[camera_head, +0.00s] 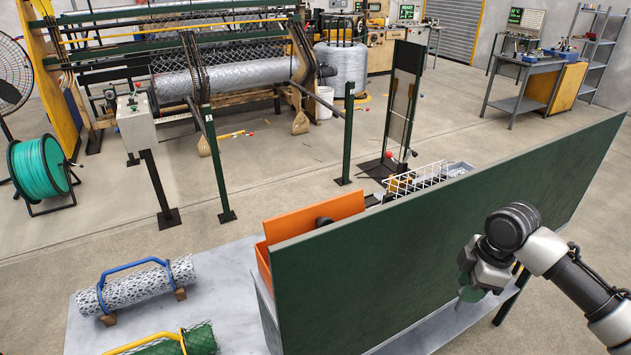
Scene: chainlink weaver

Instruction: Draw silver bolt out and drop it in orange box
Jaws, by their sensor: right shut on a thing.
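My right gripper (476,287) comes in from the right and is at the near face of the dark green panel (400,255). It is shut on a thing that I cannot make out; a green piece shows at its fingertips. I cannot see a silver bolt clearly. An orange box (315,217) stands behind the panel's left end. The panel hides much of it. My left gripper is not in view.
A pale table (215,285) at the lower left holds a mesh roll with a blue handle (140,285) and a green roll with a yellow handle (185,343). A white wire basket (415,180) shows behind the panel. Open floor lies beyond, before the weaving machine (220,70).

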